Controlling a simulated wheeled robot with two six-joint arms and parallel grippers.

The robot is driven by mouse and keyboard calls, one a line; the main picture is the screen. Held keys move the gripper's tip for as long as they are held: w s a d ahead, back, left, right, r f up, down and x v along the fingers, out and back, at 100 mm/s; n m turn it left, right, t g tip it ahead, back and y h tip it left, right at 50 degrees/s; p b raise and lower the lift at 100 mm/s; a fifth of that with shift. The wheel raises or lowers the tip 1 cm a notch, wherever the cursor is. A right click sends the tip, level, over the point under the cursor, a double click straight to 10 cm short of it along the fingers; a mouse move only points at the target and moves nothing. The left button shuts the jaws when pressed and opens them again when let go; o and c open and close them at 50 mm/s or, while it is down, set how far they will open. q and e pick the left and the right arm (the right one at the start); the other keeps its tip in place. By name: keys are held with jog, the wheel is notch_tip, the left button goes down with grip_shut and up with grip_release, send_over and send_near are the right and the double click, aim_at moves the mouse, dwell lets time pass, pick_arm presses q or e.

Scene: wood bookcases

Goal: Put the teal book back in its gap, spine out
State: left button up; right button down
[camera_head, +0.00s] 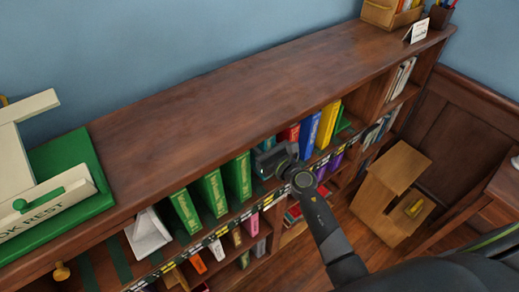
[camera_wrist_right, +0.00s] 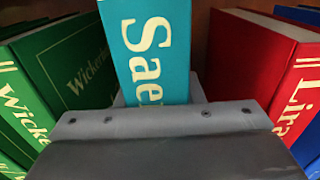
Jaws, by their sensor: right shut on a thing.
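The teal book (camera_wrist_right: 155,50) is upright in the right wrist view, with pale lettering on its outward face. My right gripper (camera_head: 268,160) is shut on it at the shelf front and also shows in the wrist view (camera_wrist_right: 158,112). The book stands in the gap between a green book (camera_wrist_right: 72,62) on the left and a red book (camera_wrist_right: 258,52) on the right. How deep it sits is unclear. In the head view my gripper hides most of it. My left gripper is not in view.
Green books (camera_head: 212,192) stand left of the gap; blue (camera_head: 309,134) and yellow (camera_head: 327,125) books stand right. A white book (camera_head: 148,236) leans further left. A book rest (camera_head: 62,170) sits on the bookcase top (camera_head: 230,105). A wooden step stool (camera_head: 392,180) stands right.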

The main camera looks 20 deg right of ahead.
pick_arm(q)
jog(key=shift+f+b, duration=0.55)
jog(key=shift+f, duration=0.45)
pick_arm(e)
jog(key=shift+f, duration=1.5)
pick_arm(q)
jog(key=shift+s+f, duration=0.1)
pick_arm(e)
jog(key=shift+f, duration=0.1)
jog(key=c, duration=1.4)
grip_release()
jog(key=shift+s+f, duration=0.1)
jog(key=shift+f, duration=0.1)
jog(key=o, duration=0.4)
jog(key=shift+o, duration=0.2)
